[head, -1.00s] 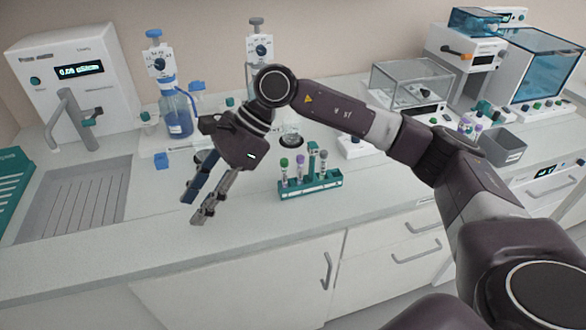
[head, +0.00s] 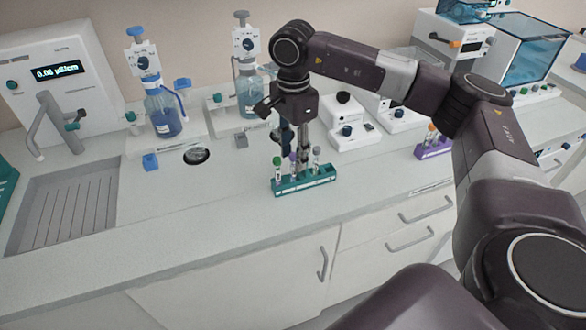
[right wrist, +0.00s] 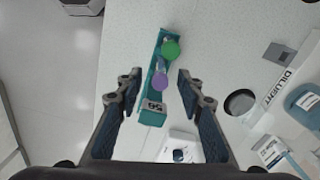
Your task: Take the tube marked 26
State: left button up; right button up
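A teal rack (head: 304,188) stands on the counter with capped tubes: a green-capped tube (head: 277,170), a purple-capped tube (head: 293,160) and a pale-capped tube (head: 317,158). My right gripper (head: 295,150) points down over the rack and partly hides it. In the right wrist view the gripper (right wrist: 158,84) is open, with the purple cap (right wrist: 159,80) between its fingers and the green cap (right wrist: 170,48) beyond. My left gripper is out of view.
A sink (head: 65,210) is at the left, with blue bottles (head: 165,115) on dispensers behind. A round hole (head: 197,156) lies left of the rack. A purple rack (head: 433,149) with tubes is at the right. The counter's front strip is clear.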

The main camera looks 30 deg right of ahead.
jog(key=shift+f, duration=0.7)
grip_shut()
jog(key=shift+r, duration=0.15)
notch_tip(320, 180, up, 20)
dwell(0.4)
